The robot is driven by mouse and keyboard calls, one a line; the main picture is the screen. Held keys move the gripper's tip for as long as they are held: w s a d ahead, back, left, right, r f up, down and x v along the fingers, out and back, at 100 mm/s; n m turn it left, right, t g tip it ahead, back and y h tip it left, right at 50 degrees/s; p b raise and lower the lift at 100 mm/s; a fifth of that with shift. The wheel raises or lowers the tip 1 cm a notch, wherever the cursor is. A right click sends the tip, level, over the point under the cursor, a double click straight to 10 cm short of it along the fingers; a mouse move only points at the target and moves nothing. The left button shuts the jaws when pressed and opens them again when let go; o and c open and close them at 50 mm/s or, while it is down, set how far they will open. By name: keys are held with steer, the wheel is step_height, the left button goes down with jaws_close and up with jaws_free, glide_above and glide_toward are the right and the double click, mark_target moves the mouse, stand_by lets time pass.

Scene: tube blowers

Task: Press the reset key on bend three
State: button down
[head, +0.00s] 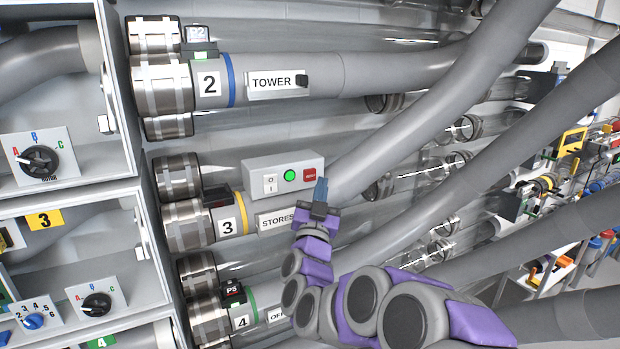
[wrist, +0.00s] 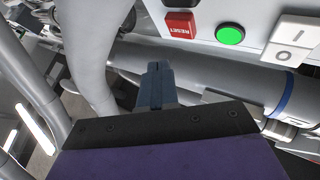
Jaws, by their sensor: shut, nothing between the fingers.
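Bend three is the grey pipe with a yellow ring (head: 243,213), a "3" plate (head: 227,226) and a "STORES" label (head: 276,221). A grey control box (head: 262,166) sits just above that label. It carries a white I/O rocker, a lit green button (head: 290,175) and the red reset key (head: 309,175). The wrist view shows the red key marked RESET (wrist: 181,38) beside the green button (wrist: 230,35). My gripper (head: 321,189) is shut and empty, just below and right of the key in the head view. Its fingertips (wrist: 157,72) appear apart from the key in the wrist view.
Bend two (head: 300,74), with a blue ring and "TOWER" label, runs above. Bend four's plate (head: 241,322) is below. Open grey cabinets with selector knobs (head: 39,160) stand at left. Thick grey pipes cross near my arm at right. Shelves of coloured items are far right.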

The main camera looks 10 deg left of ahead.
steer(key=shift+s+d, duration=0.75)
steer(key=shift+s, duration=0.35)
steer(key=shift+a+y, duration=0.1)
steer(key=shift+y, duration=0.3)
steer(key=s+d+f+n+g+y, duration=0.3)
steer(key=s+f+n+g+y, duration=0.35)
steer(key=s+f+g, duration=0.8)
steer(key=s+d+f+m+g+h, duration=0.1)
steer(key=s+d, duration=0.4)
steer(key=s, duration=0.6)
steer(key=s+d+f+m+g+h, duration=0.1)
steer(key=s+d+f+g, duration=0.3)
steer(key=s, duration=0.7)
steer(key=s+d+f+m+g+h, duration=0.1)
steer(key=s+d+f+g+h, duration=0.1)
steer(key=s+d+g, duration=0.4)
steer(key=s+d+h, duration=0.1)
steer(key=s, duration=0.4)
steer(key=shift+f+h, duration=0.35)
steer(key=shift+f, duration=0.05)
steer(key=shift+a, duration=0.1)
